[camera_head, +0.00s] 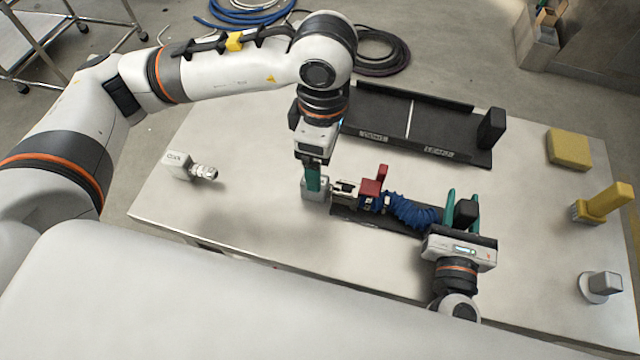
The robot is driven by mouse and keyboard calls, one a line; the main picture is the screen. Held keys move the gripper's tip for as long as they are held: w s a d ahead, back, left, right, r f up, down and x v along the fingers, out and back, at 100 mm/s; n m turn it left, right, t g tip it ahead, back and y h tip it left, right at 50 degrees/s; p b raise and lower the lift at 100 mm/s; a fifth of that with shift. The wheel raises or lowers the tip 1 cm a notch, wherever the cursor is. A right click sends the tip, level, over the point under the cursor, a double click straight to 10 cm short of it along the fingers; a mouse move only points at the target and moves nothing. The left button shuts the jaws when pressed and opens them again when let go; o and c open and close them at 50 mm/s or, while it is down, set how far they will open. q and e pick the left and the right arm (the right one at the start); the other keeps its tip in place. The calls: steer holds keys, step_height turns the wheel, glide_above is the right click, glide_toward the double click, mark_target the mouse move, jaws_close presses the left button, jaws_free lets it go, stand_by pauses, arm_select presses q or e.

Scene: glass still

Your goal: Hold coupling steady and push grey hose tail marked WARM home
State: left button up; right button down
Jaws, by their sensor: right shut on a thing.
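The coupling (343,190), a pale metal fitting, lies at mid-table beside a red clamp-like part (372,187). A blue ribbed hose (412,213) runs from there to the right. My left gripper (313,190) points down at a light grey block (320,194) at the coupling's left end. Its teal finger shows edge-on, so its opening is unclear. My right gripper (461,212) is shut on a dark grey block (466,212) at the hose's right end, which I take for the hose tail. No WARM marking is readable on it.
A black two-part tray (385,113) with blurred labels lies behind; a dark block (491,128) stands at its right end. A grey fitting (190,167) sits at left. A yellow block (569,149), a yellow-handled tool (605,204) and a round-based piece (598,287) are at right.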

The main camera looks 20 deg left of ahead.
steer(key=shift+f, duration=0.15)
steer(key=c, duration=1.4)
jaws_free()
arm_select(q)
steer(key=shift+w+d, duration=0.1)
arm_select(e)
steer(key=o, duration=0.4)
steer(key=shift+d, duration=0.1)
steer(key=shift+o, duration=0.2)
steer(key=shift+o, duration=0.3)
steer(key=o, duration=0.9)
arm_select(q)
steer(key=shift+r, duration=0.15)
arm_select(e)
steer(key=shift+r, duration=0.3)
